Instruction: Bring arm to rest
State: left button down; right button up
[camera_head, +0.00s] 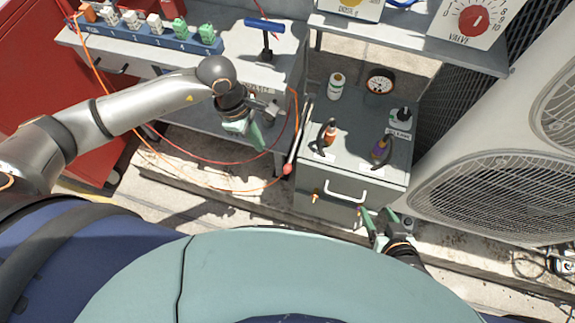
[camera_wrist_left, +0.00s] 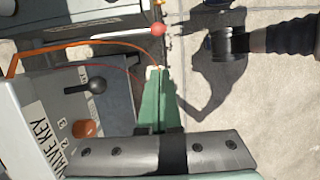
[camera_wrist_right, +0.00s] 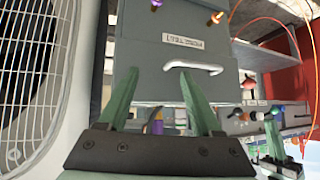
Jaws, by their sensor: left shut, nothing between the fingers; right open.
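My left arm (camera_head: 125,108) reaches in from the left. Its gripper (camera_head: 258,144) hangs in front of the grey bench, beside the cabinet, with its green fingers together and empty. In the left wrist view the shut fingers (camera_wrist_left: 158,75) point towards a red ball-shaped end, apart from it. My right gripper (camera_head: 374,212) is low at the foot of the grey cabinet (camera_head: 345,212). In the right wrist view its two green fingers (camera_wrist_right: 158,76) are spread, with nothing held between them. They point towards the drawer handle (camera_wrist_right: 193,67), and contact cannot be told.
The cabinet top holds a gauge (camera_head: 380,82), a white can (camera_head: 336,86) and several small items. A condenser unit (camera_head: 490,190) stands close at right. Red and orange hoses (camera_head: 215,188) loop below my left gripper. A blue rack (camera_head: 140,32) sits on the bench.

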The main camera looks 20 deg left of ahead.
pick_arm(q)
jog(key=shift+a+r, duration=0.15)
jog(key=shift+r, duration=0.4)
